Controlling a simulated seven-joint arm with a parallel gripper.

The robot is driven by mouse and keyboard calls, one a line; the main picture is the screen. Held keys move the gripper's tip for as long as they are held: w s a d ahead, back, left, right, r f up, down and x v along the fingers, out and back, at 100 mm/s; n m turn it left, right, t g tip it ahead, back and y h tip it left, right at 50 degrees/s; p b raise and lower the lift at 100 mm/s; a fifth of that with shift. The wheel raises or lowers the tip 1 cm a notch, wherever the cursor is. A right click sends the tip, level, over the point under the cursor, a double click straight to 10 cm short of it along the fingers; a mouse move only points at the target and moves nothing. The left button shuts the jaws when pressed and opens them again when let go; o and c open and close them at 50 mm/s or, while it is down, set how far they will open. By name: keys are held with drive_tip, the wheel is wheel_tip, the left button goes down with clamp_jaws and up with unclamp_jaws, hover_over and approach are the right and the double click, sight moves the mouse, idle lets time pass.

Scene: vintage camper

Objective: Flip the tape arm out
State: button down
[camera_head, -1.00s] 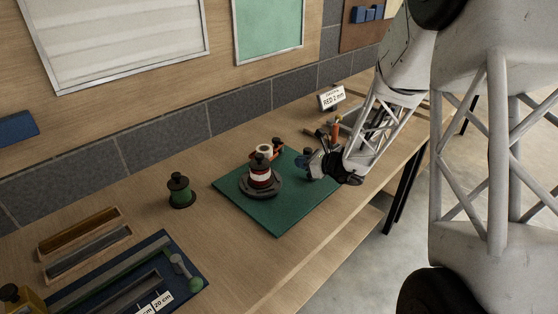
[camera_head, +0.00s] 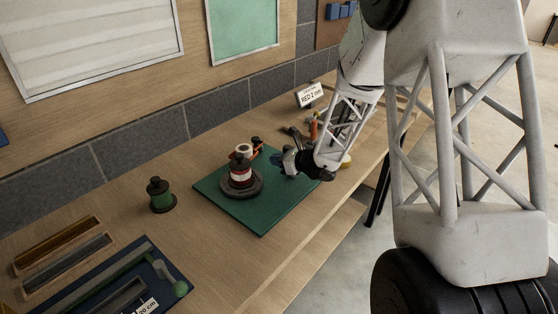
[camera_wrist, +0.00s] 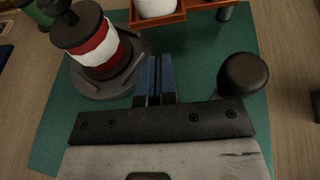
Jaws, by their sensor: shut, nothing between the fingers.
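An orange arm (camera_head: 257,149) bearing a white tape roll (camera_head: 244,149) stands behind a red-and-white spool (camera_head: 239,171) on a round dark base, on a green mat (camera_head: 258,220). In the wrist view, part of the orange arm (camera_wrist: 178,14) and the white roll (camera_wrist: 157,7) show at the top edge, cut off. My gripper (camera_head: 283,161) is low over the mat, right of the spool. Its blue fingers (camera_wrist: 155,78) are shut and empty, apart from the orange arm. A black knob (camera_wrist: 243,74) stands close to their right; its mounting is partly hidden.
A green spool (camera_head: 160,196) stands left of the mat. Wooden trays (camera_head: 62,254) and a blue cutting board (camera_head: 165,264) lie at the lower left. A "RED 2 mm" sign (camera_head: 309,95) and small tools stand behind my arm. The mat's front is clear.

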sight(252, 158)
drive_tip(key=shift+x, duration=3.85)
drive_tip(key=shift+w+a, duration=0.15)
drive_tip(key=shift+a, duration=0.7)
drive_tip(key=shift+d, duration=0.1)
drive_tip(key=shift+s+a+v, duration=0.15)
drive_tip(key=shift+s+v, duration=0.05)
drive_tip(key=shift+v, duration=1.45)
drive_tip(key=shift+s+a+v, duration=0.15)
drive_tip(key=shift+s+v, duration=0.05)
drive_tip(key=shift+v, duration=1.4)
drive_tip(key=shift+s+a+v, duration=0.1)
drive_tip(key=shift+s+v, duration=0.1)
drive_tip(key=shift+v, duration=1.45)
drive_tip(key=shift+r, duration=0.15)
